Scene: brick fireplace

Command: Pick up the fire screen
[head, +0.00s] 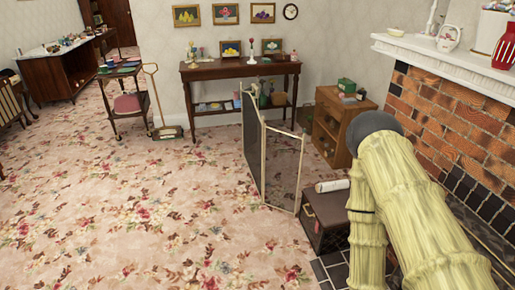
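The fire screen (282,172) stands upright on the floral carpet near the middle of the head view. It has folding dark mesh panels with thin pale gold frames, set at an angle to each other. Its right end is close to a low dark box by the hearth, and I cannot tell if they touch. My gripper is not in view. My arm fills the lower right, with its links bent at a dark joint, to the right of the screen and apart from it in the picture.
The dark box (326,222) with a white roll on top stands just right of the screen. Behind are a wooden cabinet (330,128) and a console table (240,68). The brick fireplace (450,120) bounds the right. Open carpet (130,215) lies to the left.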

